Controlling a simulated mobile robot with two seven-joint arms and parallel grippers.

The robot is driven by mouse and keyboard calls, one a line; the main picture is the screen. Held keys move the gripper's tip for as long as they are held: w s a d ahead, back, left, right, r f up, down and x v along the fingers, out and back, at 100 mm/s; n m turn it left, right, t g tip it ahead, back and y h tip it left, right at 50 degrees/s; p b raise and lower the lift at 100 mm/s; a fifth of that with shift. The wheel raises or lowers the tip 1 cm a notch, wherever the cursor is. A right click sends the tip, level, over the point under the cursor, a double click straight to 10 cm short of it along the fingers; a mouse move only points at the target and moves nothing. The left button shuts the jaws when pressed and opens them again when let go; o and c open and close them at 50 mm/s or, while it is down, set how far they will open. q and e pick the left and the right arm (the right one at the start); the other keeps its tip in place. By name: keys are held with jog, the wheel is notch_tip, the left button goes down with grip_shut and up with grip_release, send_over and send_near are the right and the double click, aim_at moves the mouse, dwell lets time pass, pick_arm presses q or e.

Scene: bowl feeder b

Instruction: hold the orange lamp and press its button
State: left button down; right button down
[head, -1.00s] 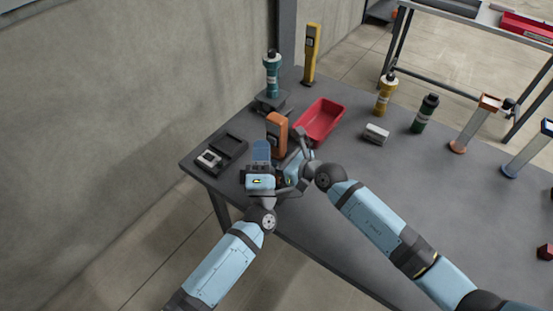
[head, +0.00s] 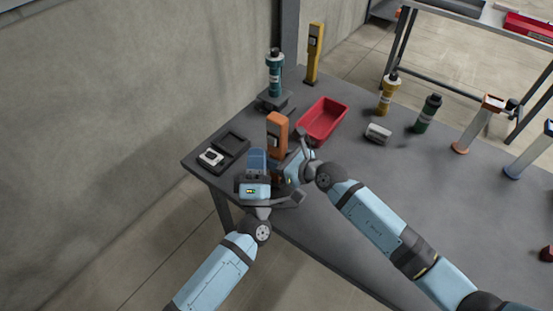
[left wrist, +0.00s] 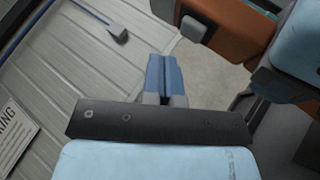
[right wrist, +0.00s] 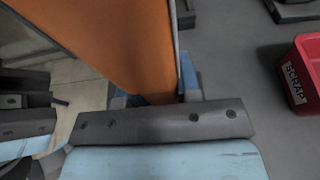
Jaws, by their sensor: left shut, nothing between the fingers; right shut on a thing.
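The orange lamp (head: 277,125) stands upright near the table's left front part in the head view, its lower part hidden by my grippers. My right gripper (head: 287,168) is shut on the lamp; the right wrist view shows its fingers (right wrist: 160,98) at the orange body (right wrist: 125,38). My left gripper (head: 257,157) is shut and empty, just left of the lamp. In the left wrist view its blue fingertips (left wrist: 163,62) are together, below and left of the lamp (left wrist: 232,32). A small light grey block (left wrist: 193,29), perhaps the button, sticks out from the lamp's dark side, apart from the fingertips.
A red bin (head: 342,123) marked SCRAP stands right of the lamp. A dark tray (head: 234,142) with a small grey-white device (head: 211,157) lies to the left.

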pick_arm(q)
jog(key=s+a, duration=0.1)
jog(key=s, duration=0.1)
jog(key=s+a, duration=0.1)
jog(key=shift+s+a, duration=0.35)
jog(key=shift+a, duration=0.05)
pick_arm(e)
jog(key=c, duration=0.7)
grip_release()
jog(key=shift+c, duration=0.2)
jog(key=shift+d, duration=0.1)
pick_arm(q)
jog(key=shift+f+b, duration=0.3)
pick_arm(e)
jog(key=f+v, duration=0.2)
jog(key=v, duration=1.7)
jog(key=shift+s+d, duration=0.35)
jog(key=shift+d, duration=0.15)
